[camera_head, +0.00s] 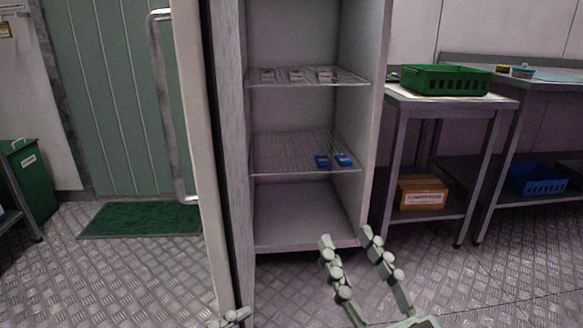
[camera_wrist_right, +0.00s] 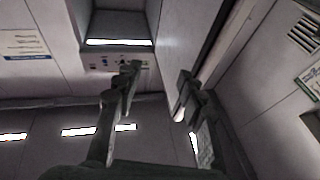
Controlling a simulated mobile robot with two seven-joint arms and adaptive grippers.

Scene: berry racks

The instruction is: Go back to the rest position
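My right gripper (camera_head: 345,240) is at the bottom middle right of the head view, in front of the cabinet's lower part. Its two fingers are apart with nothing between them. In the right wrist view my right gripper (camera_wrist_right: 158,80) points up towards the ceiling and the top of the cabinet (camera_wrist_right: 118,22), open and empty. A small part of my left gripper (camera_head: 232,316) shows at the bottom edge of the head view; most of it is out of frame.
The open cabinet (camera_head: 300,215) holds several small packs on two wire shelves. Its door (camera_head: 190,120) stands open at left. A green crate (camera_head: 445,80) sits on a side table at right, with a cardboard box (camera_head: 423,193) below. A green mat (camera_head: 142,219) lies on the floor.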

